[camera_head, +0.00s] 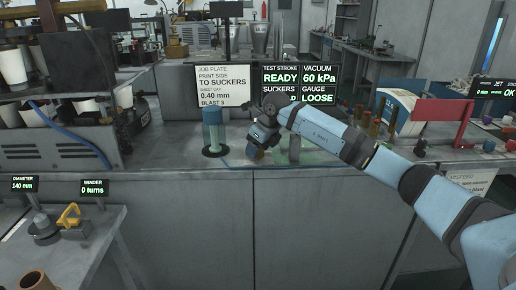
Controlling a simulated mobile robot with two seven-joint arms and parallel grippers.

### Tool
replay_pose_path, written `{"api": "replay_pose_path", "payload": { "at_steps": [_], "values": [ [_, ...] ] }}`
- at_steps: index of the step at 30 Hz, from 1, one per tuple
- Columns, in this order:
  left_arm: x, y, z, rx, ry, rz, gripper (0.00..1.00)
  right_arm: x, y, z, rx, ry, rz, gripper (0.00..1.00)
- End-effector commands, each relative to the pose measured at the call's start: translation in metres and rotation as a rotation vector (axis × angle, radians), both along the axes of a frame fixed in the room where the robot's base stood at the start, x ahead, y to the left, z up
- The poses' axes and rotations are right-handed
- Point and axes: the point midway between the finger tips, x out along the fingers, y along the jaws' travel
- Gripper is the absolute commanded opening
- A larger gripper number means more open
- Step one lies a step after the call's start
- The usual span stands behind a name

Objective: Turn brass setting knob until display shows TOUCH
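My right arm comes in from the right over the grey bench. Its dark gripper (256,146) points down at the bench, left of the picture's middle on the right-hand side of a clear blue cylinder. A small rounded piece shows at its fingertips; I cannot tell whether it is the brass knob, or whether the fingers are closed on it. The black display panel (294,76) behind reads TEST STROKE READY, VACUUM 60 kPa and GAUGE LOOSE. The gripper partly covers the SUCKERS reading. My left gripper is out of view.
The blue cylinder (212,132) stands on a dark base close left of the gripper. A white job plate (224,86) stands behind it. The bench front is clear.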

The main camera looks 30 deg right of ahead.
Motion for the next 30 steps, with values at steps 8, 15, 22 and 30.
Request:
{"api": "replay_pose_path", "payload": {
  "at_steps": [8, 15, 22, 30],
  "values": [
    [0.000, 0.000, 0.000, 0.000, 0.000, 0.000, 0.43, 0.000, 0.000, 0.000, 0.000, 0.001, 0.001, 0.63],
    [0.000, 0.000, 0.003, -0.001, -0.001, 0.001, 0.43, -0.008, -0.003, 0.022, 0.000, -0.002, 0.002, 0.63],
    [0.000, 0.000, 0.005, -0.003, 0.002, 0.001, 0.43, -0.027, -0.010, 0.071, -0.001, -0.004, 0.000, 0.63],
    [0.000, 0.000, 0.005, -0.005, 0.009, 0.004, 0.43, -0.044, -0.016, 0.115, -0.001, -0.001, 0.000, 0.63]
  ]
}}
